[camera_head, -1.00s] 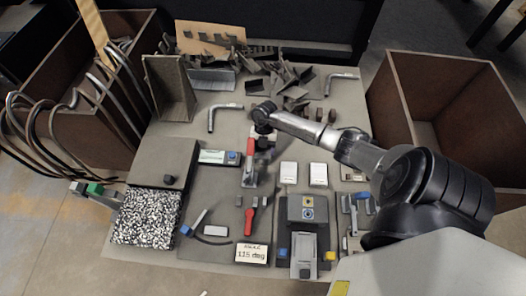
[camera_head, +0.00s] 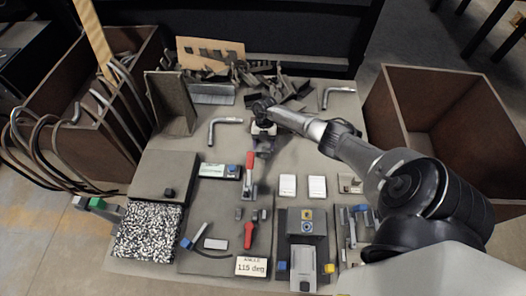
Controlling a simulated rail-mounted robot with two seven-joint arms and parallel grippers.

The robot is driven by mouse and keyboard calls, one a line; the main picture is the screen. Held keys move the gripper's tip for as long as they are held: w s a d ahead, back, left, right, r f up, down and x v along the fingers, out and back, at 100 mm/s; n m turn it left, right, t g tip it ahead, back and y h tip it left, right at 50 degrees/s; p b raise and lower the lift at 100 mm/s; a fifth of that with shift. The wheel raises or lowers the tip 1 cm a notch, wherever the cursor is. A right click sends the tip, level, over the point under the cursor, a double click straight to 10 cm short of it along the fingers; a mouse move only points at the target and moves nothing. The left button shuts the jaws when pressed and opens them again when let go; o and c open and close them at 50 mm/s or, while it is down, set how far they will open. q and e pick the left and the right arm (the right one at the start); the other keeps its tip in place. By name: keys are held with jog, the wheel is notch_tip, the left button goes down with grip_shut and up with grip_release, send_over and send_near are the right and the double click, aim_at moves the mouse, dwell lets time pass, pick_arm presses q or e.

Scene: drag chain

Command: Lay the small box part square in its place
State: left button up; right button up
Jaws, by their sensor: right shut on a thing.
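My right gripper (camera_head: 263,130) points down over the grey table, just behind the clamp with the red upright handle (camera_head: 250,161). It is shut on a small grey part (camera_head: 265,146), seen only in part below the jaws. Its shape and tilt are too small to tell, and I cannot tell whether it touches the table. The place for the small box part cannot be made out for certain. My left gripper is not in view.
A pile of grey brackets (camera_head: 282,88) lies at the back. L-shaped rods (camera_head: 228,122) flank the arm. White cards (camera_head: 287,185), a grey fixture (camera_head: 306,218) and a display reading 115 deg (camera_head: 252,266) stand in front. Brown bins (camera_head: 410,150) stand at both sides.

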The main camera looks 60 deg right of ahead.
aim_at(264, 144)
notch_tip(264, 144, up, 14)
jog(key=p, duration=0.7)
jog(key=shift+a, duration=0.1)
